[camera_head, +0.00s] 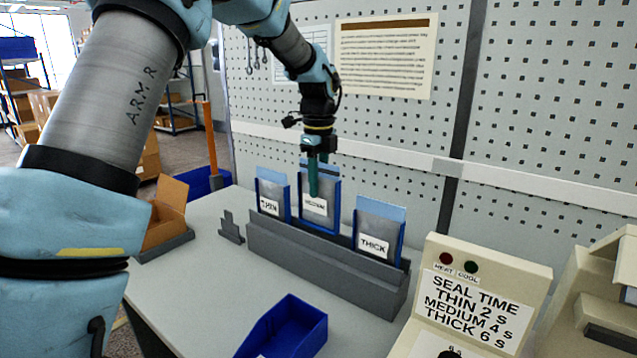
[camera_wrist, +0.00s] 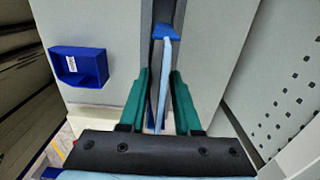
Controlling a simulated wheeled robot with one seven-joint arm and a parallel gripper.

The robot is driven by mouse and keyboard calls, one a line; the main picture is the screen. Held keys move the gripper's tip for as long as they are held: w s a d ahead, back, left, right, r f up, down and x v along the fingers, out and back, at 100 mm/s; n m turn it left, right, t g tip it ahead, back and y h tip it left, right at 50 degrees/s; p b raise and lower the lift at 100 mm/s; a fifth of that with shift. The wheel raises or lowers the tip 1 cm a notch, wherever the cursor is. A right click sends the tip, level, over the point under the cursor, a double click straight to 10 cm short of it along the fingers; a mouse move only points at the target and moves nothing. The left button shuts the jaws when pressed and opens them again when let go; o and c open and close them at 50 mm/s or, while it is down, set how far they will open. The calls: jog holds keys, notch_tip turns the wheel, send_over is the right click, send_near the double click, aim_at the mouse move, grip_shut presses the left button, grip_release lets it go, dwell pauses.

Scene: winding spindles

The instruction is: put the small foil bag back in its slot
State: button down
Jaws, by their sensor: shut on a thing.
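My gripper (camera_head: 314,188) points down over the middle of the grey rack (camera_head: 318,262) and is shut on the middle foil bag (camera_head: 318,208), whose white label seems to read MEDIUM. The bag is upright at the rack's middle place, between the THIN bag (camera_head: 271,192) and the THICK bag (camera_head: 378,228). Its lower end is behind the rack's front wall, so I cannot tell how deep it sits. In the wrist view, the green fingers (camera_wrist: 160,100) straddle a thin, edge-on bag.
A blue bin (camera_head: 290,328) stands on the table in front of the rack. A sealer panel (camera_head: 478,298) with seal times is at right. A small grey stand (camera_head: 231,228) and an orange-brown box (camera_head: 165,212) are at left. A perforated wall rises behind.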

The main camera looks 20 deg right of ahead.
aim_at(319, 202)
jog(key=shift+f+b, duration=1.2)
jog(key=shift+f, duration=1.3)
jog(key=c, duration=0.5)
grip_release()
notch_tip(319, 202, up, 11)
jog(key=shift+f+b, duration=0.15)
jog(key=shift+b, duration=1.1)
